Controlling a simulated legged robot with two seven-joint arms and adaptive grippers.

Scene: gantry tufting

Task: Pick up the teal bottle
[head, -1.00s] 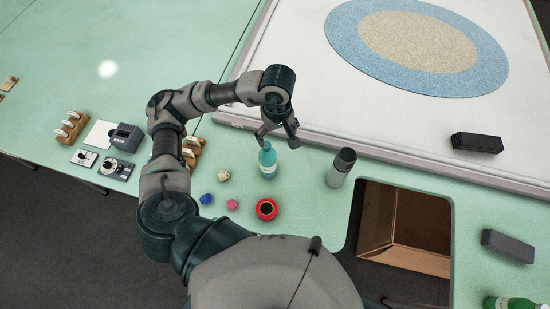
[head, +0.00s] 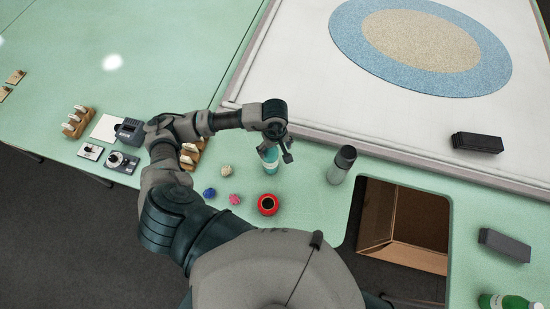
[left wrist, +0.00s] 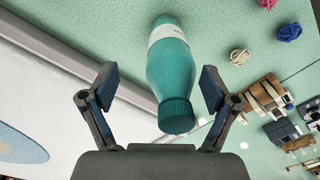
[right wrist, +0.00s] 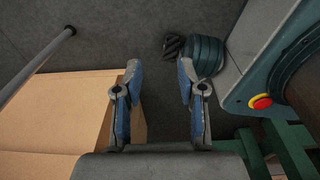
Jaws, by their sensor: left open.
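The teal bottle (head: 270,163) stands on the green table, partly hidden by my left gripper in the head view. It has a white label band and a dark teal cap. My left gripper (head: 275,146) is over the bottle's top from above. In the left wrist view the bottle (left wrist: 172,75) lies between the two spread fingers of the left gripper (left wrist: 158,90), with visible gaps on both sides. My right gripper (right wrist: 160,85) shows only in the right wrist view, fingers apart and empty, above the floor near a cardboard box.
A red round pot (head: 268,205), small yarn balls (head: 226,170) and a grey bottle (head: 341,165) stand near the teal bottle. The raised white frame edge (head: 330,135) runs behind. A table cutout shows a cardboard box (head: 410,225). Small devices (head: 122,162) sit at the left.

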